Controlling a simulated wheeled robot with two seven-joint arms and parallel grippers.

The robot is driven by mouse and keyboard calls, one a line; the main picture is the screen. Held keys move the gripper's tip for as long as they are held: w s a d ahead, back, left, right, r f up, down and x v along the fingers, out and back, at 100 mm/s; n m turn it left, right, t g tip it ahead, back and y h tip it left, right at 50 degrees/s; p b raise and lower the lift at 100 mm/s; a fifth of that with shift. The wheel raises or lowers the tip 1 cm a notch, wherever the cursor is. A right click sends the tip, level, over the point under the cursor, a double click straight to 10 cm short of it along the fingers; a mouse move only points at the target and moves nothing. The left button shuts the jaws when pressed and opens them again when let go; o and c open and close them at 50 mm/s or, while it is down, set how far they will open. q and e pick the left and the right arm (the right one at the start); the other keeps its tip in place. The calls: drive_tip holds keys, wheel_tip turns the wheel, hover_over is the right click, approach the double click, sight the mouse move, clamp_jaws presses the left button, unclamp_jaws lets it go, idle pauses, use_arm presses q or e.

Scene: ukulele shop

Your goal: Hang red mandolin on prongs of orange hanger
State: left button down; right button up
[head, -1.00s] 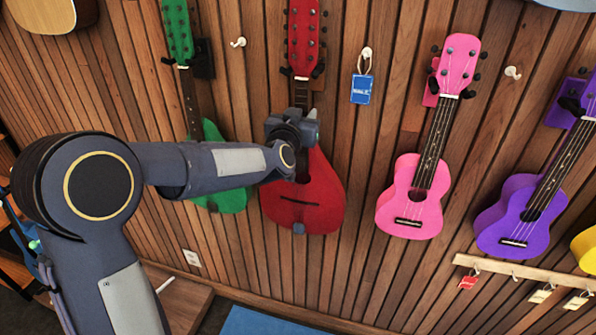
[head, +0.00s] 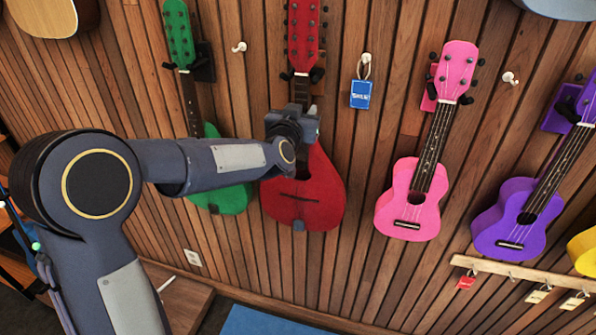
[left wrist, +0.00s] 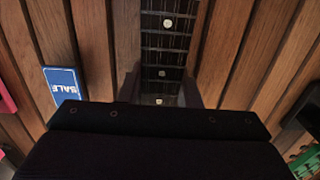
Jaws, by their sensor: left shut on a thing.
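The red mandolin (head: 322,197) is upright against the slatted wall in the head view, with its headstock (head: 303,35) at the top edge. Dark prongs (head: 317,74) show on both sides of its neck just below the headstock. The hanger's orange part is hidden behind the mandolin. My left gripper (head: 300,112) is shut on the mandolin's neck, just above the body. In the left wrist view the fretted neck (left wrist: 166,50) runs between the two fingers (left wrist: 160,92). My right gripper is not in view.
A green mandolin (head: 228,197) hangs close on the left. A blue SALE tag (head: 360,94) hangs on the right, then a pink ukulele (head: 410,198) and a purple ukulele (head: 515,215). White hooks (head: 239,47) stick out from the wall.

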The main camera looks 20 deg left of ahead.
use_arm(q)
drive_tip(key=shift+r, duration=0.5)
drive_tip(key=shift+s+a, duration=0.1)
drive_tip(key=shift+s, duration=2.5)
drive_tip(key=s, duration=0.5)
drive_tip(key=shift+s+a, duration=0.1)
drive_tip(key=shift+s, duration=0.3)
drive_tip(key=shift+f, duration=0.15)
